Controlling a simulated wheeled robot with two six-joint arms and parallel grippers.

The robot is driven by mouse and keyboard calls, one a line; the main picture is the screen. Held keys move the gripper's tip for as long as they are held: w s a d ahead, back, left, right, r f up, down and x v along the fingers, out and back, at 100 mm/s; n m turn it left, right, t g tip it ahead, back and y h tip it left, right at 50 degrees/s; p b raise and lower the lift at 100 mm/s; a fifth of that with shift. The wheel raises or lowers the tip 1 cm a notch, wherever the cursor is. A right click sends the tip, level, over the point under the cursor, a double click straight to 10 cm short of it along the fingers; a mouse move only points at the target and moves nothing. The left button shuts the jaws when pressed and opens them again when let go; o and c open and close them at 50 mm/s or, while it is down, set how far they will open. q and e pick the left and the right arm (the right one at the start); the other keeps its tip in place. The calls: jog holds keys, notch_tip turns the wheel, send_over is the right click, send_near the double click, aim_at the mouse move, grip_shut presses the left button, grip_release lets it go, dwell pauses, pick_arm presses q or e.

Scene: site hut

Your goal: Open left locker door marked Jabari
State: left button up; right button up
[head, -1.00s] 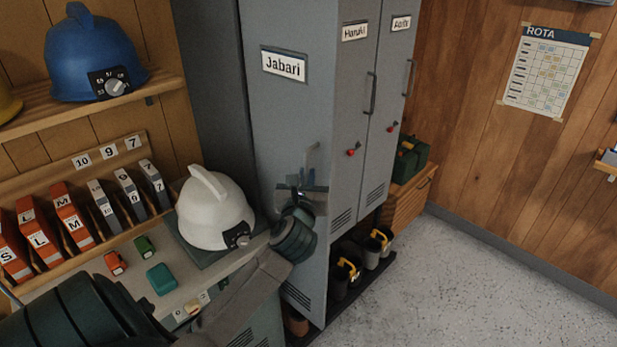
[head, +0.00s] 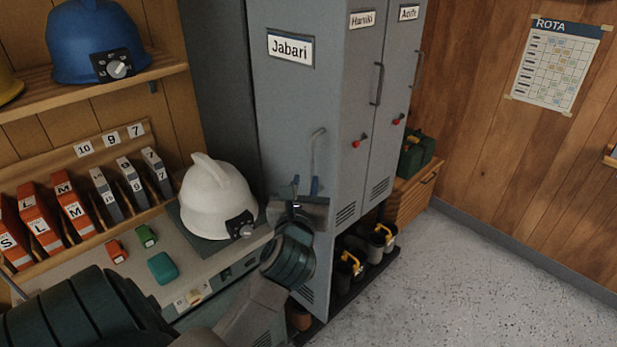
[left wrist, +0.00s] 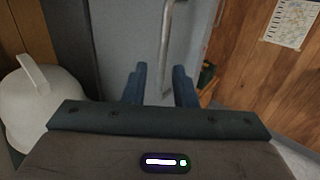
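The grey locker door marked Jabari (head: 285,110) faces me in the head view, its name plate (head: 290,48) near the top. It looks shut. Its upright bar handle (head: 314,152) is on the right part of the door. My left gripper (head: 305,187) is at the lower end of the handle. In the left wrist view my left gripper (left wrist: 160,80) has its two blue fingers apart, with the handle (left wrist: 166,45) showing between them. The fingers do not appear to touch it. My right gripper is in neither view.
A white helmet (head: 215,200) stands on the bench left of the door. Two more lockers, marked Haruki (head: 362,20) and another name, stand to the right with red knobs. Boots (head: 350,262) stand below them. The floor (head: 480,265) at right is clear.

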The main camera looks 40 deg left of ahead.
pick_arm(q)
jog(key=shift+v, duration=1.5)
